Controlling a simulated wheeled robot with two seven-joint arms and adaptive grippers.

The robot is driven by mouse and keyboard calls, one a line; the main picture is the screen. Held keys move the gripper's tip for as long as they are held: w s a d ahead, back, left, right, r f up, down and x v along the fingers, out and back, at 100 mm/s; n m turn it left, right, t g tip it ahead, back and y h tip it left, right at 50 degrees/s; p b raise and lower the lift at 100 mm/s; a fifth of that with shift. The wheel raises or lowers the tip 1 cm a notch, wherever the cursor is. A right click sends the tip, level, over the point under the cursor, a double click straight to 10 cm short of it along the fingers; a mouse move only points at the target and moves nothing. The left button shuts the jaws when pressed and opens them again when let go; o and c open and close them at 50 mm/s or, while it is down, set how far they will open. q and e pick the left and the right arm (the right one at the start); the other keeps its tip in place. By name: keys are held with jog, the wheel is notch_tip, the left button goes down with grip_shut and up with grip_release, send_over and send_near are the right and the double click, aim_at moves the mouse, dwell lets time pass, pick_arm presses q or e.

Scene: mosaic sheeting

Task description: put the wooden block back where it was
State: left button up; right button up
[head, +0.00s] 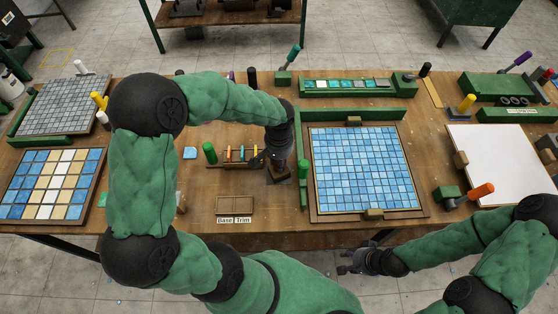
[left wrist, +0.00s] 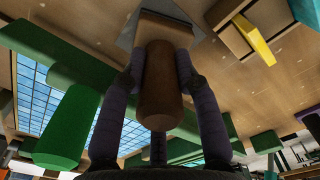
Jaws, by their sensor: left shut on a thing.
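My left gripper (head: 279,163) is over the middle of the bench. In the left wrist view its two fingers (left wrist: 160,85) are shut on the brown rounded handle of a wooden block (left wrist: 164,28). The block has a pale wooden body with a grey flat face at its far end. In the head view the arm and hand hide most of it. Other small wooden blocks sit at the blue mosaic panel's front edge (head: 373,213) and back edge (head: 353,120). My right gripper (head: 342,262) is in front of the bench, with fingers apart and empty.
A two-part tray labelled Base Trim (head: 235,206) stands left of the blue mosaic panel (head: 362,165). A rack with coloured sticks (head: 238,154) and a green-handled tool (head: 210,153) stand near the left hand. A white sheet (head: 500,162) lies at right. Bare wood shows around the tray.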

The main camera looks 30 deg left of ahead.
pick_arm(q)
jog(key=o, duration=1)
jog(key=shift+r+p, duration=0.3)
jog(key=shift+r, duration=0.05)
notch_tip(320, 180, up, 12)
jog(key=shift+f+p, duration=0.25)
jog(key=shift+p, duration=0.85)
